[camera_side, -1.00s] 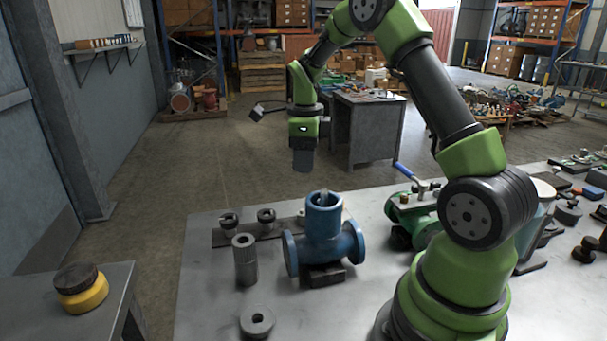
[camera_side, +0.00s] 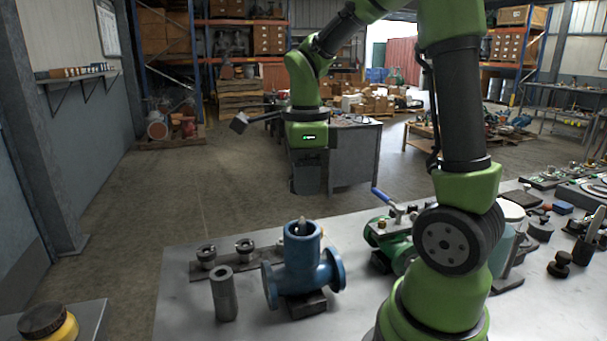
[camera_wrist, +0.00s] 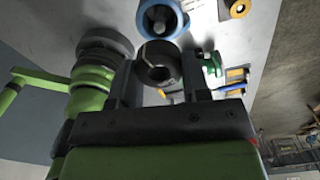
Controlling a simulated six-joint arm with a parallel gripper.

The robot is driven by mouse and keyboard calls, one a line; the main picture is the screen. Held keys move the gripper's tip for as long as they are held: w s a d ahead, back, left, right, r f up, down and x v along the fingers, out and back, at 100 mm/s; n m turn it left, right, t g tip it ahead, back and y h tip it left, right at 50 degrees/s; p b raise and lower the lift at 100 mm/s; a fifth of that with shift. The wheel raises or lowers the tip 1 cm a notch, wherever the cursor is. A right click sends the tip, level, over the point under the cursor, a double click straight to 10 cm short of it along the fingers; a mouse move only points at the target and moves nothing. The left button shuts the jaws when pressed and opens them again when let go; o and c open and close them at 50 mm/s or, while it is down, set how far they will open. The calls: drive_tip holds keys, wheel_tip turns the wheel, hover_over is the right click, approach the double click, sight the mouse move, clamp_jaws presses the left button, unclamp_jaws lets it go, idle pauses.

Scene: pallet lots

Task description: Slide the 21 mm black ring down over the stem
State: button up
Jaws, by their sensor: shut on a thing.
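The blue flanged valve body (camera_side: 302,262) stands on the grey bench, its round opening facing up. The pale stem (camera_side: 301,226) pokes up from that opening; it also shows in the wrist view (camera_wrist: 160,20). In the side view my gripper (camera_side: 306,184) hangs above the valve body, apart from the stem. The ring cannot be made out there. In the wrist view the ring is beside the stem in the picture; its exact height above it cannot be told.
A grey hollow cylinder (camera_side: 224,294) stands left of the valve body. Two dark ring-shaped parts (camera_side: 244,246) sit on a strip behind it. A green part with a blue lever (camera_side: 385,200) stands to the right. Free bench lies at the front left.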

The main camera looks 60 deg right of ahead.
drive_tip(key=shift+f, duration=2.3)
drive_tip(key=shift+f, duration=1.3)
drive_tip(key=o, duration=1.5)
drive_tip(key=shift+c, duration=0.2)
drive_tip(key=shift+r, duration=3.55)
